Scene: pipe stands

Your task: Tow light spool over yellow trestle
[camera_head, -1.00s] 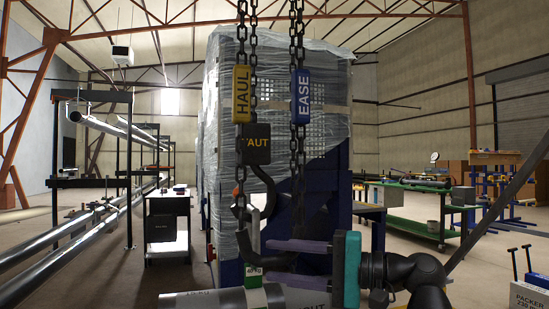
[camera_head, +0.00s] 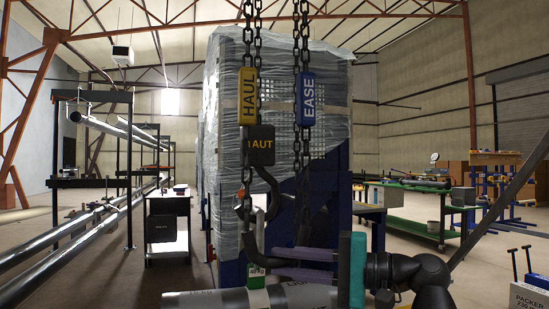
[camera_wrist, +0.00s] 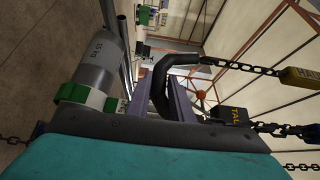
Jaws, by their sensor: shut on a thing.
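The light spool (camera_head: 225,300) is a grey pipe with a green and white band (camera_head: 257,298), low in the head view. Part of its lettering reads "LIGH". It also shows at the left of the wrist view (camera_wrist: 98,62). A dark hook (camera_head: 262,226) hangs on chain above the band, below a black block (camera_head: 260,143) that reads "TAUT". My gripper (camera_head: 272,262) has its purple fingers shut on the lower part of the hook, just above the spool. The wrist view shows the hook (camera_wrist: 160,82) at the fingers. I cannot make out a yellow trestle.
A yellow HAUL tag (camera_head: 249,95) and a blue EASE tag (camera_head: 307,100) hang on the chains. A wrapped crate stack (camera_head: 225,110) stands directly behind. Pipe racks (camera_head: 125,165) are at left, a green bench (camera_head: 410,210) at right.

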